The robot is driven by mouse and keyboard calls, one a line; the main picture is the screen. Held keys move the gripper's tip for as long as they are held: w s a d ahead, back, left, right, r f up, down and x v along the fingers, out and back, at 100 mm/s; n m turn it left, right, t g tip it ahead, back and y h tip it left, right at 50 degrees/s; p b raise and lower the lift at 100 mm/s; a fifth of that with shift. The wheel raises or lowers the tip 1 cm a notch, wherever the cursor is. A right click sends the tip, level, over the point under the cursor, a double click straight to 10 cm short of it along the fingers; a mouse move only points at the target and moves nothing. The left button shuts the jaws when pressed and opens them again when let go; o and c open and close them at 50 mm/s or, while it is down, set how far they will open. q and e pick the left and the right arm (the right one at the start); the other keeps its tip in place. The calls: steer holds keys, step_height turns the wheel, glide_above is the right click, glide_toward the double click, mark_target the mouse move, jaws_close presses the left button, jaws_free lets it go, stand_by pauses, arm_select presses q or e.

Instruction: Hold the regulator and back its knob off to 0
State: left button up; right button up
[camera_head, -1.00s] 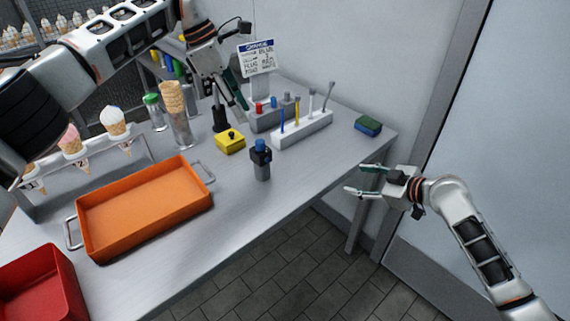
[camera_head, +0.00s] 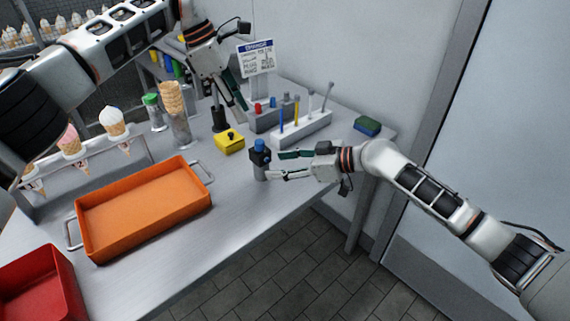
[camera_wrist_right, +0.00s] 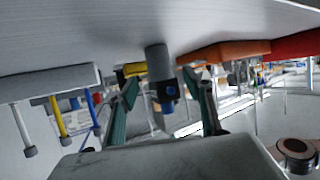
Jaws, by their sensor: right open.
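The regulator (camera_head: 261,172) stands upright on the grey table, a dark and grey body with a blue knob (camera_head: 259,145) on top.
A white rack (camera_head: 301,129) with several tools stands behind my right gripper. An orange tray (camera_head: 145,208) lies to the left, a red bin (camera_head: 42,287) at the front left. The table's front edge is near the regulator.

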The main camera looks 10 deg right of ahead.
mark_target(268, 166)
steer(key=shift+x, duration=3.55)
